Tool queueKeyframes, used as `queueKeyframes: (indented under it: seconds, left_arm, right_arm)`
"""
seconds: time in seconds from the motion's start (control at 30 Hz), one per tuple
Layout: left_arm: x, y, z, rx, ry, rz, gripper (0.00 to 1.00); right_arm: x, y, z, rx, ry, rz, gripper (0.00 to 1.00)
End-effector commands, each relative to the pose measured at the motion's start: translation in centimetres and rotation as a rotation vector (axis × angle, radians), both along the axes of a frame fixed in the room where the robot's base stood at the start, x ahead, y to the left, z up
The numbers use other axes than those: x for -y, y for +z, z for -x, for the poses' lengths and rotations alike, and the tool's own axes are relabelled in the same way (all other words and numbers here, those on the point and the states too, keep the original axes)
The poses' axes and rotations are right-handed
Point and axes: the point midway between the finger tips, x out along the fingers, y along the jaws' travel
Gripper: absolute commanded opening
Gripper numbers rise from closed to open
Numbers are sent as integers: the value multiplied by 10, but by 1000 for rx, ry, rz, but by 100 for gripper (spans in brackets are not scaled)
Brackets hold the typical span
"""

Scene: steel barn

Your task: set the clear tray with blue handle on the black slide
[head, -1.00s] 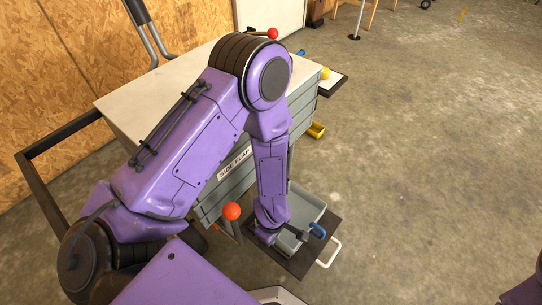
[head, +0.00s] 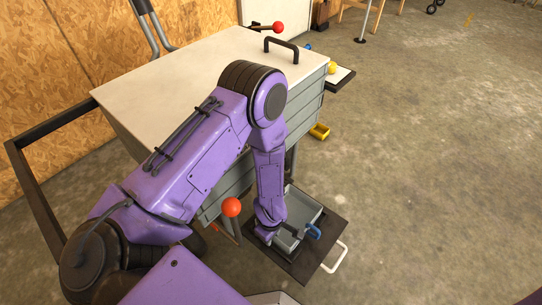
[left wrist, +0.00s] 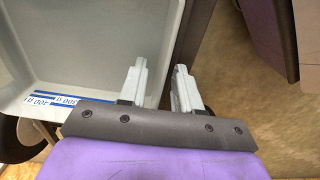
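The clear tray (head: 306,212) looks grey and sits over the black slide (head: 325,243) low beside the cabinet, with its blue handle (head: 314,231) at the front right. My left gripper (head: 283,236) is at the tray's near side, partly hidden by my arm. In the left wrist view the tray (left wrist: 85,45) fills the upper left, with a blue and white label inside. There my left gripper (left wrist: 158,75) has its fingers apart around the tray's edge, one on each side. I cannot tell whether they touch it. My right gripper is out of view.
The grey cabinet (head: 210,75) with a white top stands behind the arm. A red ball knob (head: 231,207) is close to my forearm. The slide has a white handle (head: 336,257). Floor at right is clear.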

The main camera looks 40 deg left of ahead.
Motion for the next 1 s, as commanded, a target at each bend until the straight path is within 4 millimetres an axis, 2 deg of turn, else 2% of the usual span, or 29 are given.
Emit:
queueKeyframes:
  seconds: [0.23, 0.33, 0.43, 0.7, 0.83, 1.0]
  left_arm:
    - [0, 0, 0, 0, 0, 0, 34]
    - [0, 7, 0, 1, 0, -1, 34]
    - [0, 28, -1, 2, -1, -1, 34]
    - [0, 99, 0, 2, -1, -2, 34]
    - [0, 118, 1, 1, 0, -2, 34]
    - [0, 124, 1, 0, 1, 0, 34]
  right_arm:
    - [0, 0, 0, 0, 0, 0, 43]
    - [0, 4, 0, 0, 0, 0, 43]
    - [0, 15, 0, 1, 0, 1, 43]
    - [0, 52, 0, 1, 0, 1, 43]
    - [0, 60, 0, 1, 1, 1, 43]
    - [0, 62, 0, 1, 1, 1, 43]
